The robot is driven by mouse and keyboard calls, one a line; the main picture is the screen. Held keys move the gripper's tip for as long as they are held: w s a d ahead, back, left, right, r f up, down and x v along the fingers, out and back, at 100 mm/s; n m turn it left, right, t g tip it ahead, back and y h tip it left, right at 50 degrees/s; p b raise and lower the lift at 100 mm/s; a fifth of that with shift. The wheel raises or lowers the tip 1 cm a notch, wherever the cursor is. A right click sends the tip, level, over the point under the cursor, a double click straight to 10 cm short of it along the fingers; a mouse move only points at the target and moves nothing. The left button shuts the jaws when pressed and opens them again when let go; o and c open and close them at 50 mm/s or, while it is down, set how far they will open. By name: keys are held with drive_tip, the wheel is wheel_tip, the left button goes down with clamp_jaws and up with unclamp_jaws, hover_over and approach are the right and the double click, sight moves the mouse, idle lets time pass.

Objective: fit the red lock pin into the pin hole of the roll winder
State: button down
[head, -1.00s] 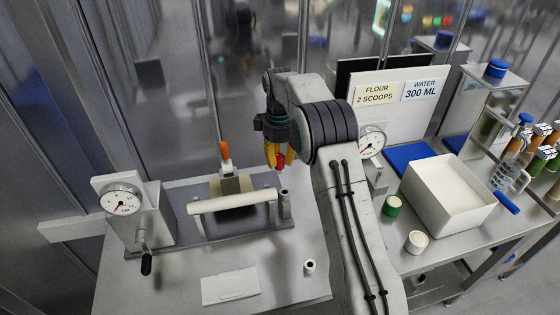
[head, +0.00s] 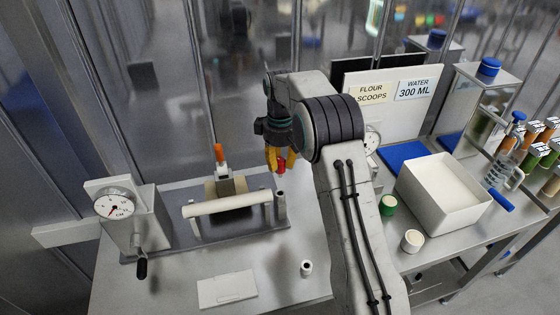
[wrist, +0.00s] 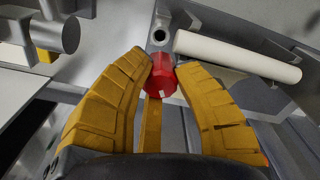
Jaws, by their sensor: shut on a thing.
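My gripper (head: 281,161), with yellow-orange fingers, is shut on the red lock pin (wrist: 162,75). The pin's lower end also shows below the fingers in the head view (head: 282,170). The roll winder (head: 134,245) stands on the left bench, with a white roll, a dial and a crank. Its upright grey post at the right end of the roll has a dark pin hole (wrist: 159,36) in its top; that post also shows in the head view (head: 280,206). The pin is apart from the hole, above the post. The fingers partly hide the pin.
The white roll (head: 226,205) lies close beside the post. An orange-topped upright part (head: 219,153) stands behind it. A white bin (head: 442,194) stands on the right bench.

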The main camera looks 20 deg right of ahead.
sight(280, 176)
drive_tip(key=shift+f, duration=0.15)
drive_tip(key=shift+f+b, duration=2)
drive_tip(key=shift+f, duration=0.75)
drive_tip(key=shift+f+b, duration=0.85)
drive_tip(key=shift+f, duration=0.85)
idle(0.8)
drive_tip(key=shift+s+f, duration=0.15)
drive_tip(key=shift+f, duration=0.25)
idle(0.8)
drive_tip(key=c, duration=1.3)
unclamp_jaws()
drive_tip(key=o, duration=0.7)
drive_tip(key=shift+r, duration=0.15)
drive_tip(key=shift+o, duration=0.2)
